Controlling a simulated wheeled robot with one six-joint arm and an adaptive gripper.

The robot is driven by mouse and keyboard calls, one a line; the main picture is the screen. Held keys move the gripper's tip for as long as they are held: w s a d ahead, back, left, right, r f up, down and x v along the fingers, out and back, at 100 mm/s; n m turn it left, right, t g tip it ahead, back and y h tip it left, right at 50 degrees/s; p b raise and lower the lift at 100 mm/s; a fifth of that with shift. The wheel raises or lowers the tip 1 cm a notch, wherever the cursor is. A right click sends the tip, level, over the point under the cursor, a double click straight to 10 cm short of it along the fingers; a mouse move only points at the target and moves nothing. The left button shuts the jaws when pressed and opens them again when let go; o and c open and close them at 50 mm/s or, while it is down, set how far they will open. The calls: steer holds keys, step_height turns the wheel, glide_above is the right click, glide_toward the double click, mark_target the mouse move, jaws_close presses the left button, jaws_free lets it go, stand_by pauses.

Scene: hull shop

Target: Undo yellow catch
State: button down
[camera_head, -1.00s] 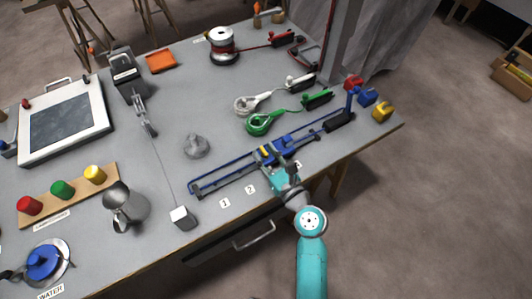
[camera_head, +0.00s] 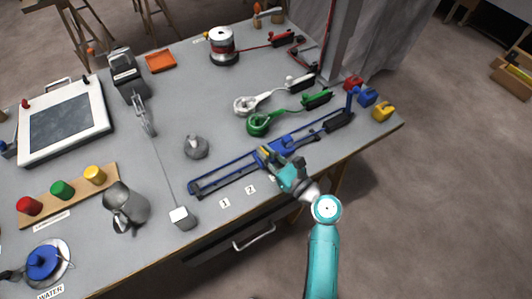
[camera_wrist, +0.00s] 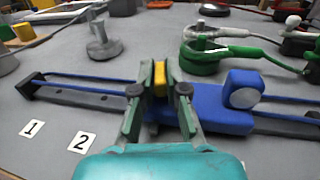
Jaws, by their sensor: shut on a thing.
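The yellow catch (camera_wrist: 160,76) is a small upright yellow block at the left end of the blue carriage (camera_wrist: 212,108), which sits on a long blue-railed track. In the wrist view my gripper (camera_wrist: 159,92) has its two fingers on either side of the catch, shut on it. In the head view the catch (camera_head: 264,151) shows as a small yellow spot at my gripper's tips (camera_head: 269,156). The fingers hide the lower part of the catch.
Number cards 1 (camera_head: 225,204) and 2 (camera_head: 251,190) lie in front of the track. A grey knobbed weight (camera_head: 196,147) and a green ring-ended tool (camera_head: 260,122) lie behind it. Red, blue and yellow (camera_head: 382,113) blocks stand at the right corner.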

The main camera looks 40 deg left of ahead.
steer(key=n+g, duration=0.1)
steer(key=g, duration=0.1)
steer(key=n+g, duration=0.1)
steer(key=g, duration=0.1)
steer(key=n+g, duration=0.2)
steer(key=shift+w, duration=0.35)
steer(key=shift+n+g+h, duration=0.5)
steer(key=shift+n+g, duration=0.6)
steer(key=shift+g, duration=1)
steer(key=c, duration=1.2)
jaws_free()
steer(key=shift+r, duration=0.1)
step_height(320, 180, up, 10)
